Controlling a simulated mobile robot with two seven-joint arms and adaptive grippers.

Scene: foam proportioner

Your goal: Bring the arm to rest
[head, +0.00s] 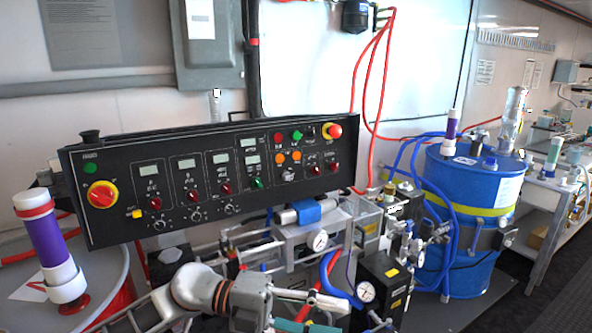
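Neither my left nor my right gripper can be made out in the head view. The black control panel (115,222) stands tilted in the middle, with several small displays, knobs and buttons. A large red rotary switch on a yellow plate (102,194) is at its left end. A red mushroom button on a yellow ring (333,131) is at its upper right. A grey jointed part with orange rings (196,287) shows at the bottom centre; I cannot tell whether it belongs to the machine.
A blue drum (470,185) with hoses stands at the right. A purple and white cylinder (49,240) stands on a drum at the left. Gauges (366,291) and piping crowd the space below the panel. Dark floor (560,300) is open at the far right.

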